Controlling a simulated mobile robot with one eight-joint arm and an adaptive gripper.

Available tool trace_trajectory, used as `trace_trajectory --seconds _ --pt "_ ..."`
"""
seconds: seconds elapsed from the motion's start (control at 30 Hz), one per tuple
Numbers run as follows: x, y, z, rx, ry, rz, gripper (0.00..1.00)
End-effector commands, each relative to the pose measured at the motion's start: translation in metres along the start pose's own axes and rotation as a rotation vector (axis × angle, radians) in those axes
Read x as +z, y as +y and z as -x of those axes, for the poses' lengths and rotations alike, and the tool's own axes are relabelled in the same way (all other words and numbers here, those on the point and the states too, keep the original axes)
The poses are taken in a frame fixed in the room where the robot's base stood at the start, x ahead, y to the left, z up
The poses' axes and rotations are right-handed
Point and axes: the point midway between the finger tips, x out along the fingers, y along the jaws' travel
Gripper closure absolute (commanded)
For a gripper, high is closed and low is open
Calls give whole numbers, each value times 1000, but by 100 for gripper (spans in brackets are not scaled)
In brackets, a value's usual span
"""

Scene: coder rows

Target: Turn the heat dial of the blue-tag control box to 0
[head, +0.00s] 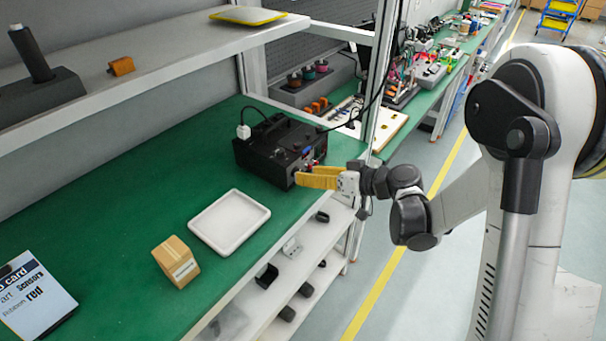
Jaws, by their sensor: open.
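A black control box (277,148) stands at the back of the green bench, with a white plug and a cable on its top left. A small blue patch shows on its front face, with a red bit beside it. The heat dial and its marks are too small to tell and partly hidden by my gripper. My gripper (302,178) has yellow fingers and reaches in from the right, close in front of the lower right part of the box's front face. It is open; whether it touches the box or a dial cannot be told.
A shelf (150,75) hangs above the left side. Small dark items sit on lower white shelves. The aisle floor on the right is free.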

Motion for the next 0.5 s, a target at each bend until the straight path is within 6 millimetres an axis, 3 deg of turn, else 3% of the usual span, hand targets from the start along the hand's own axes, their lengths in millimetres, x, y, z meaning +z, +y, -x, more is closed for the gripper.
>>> trace_trajectory --seconds 0.3,0.5 --pt "0 0 71 3 2 -2 53" --pt "0 0 92 1 1 0 53"
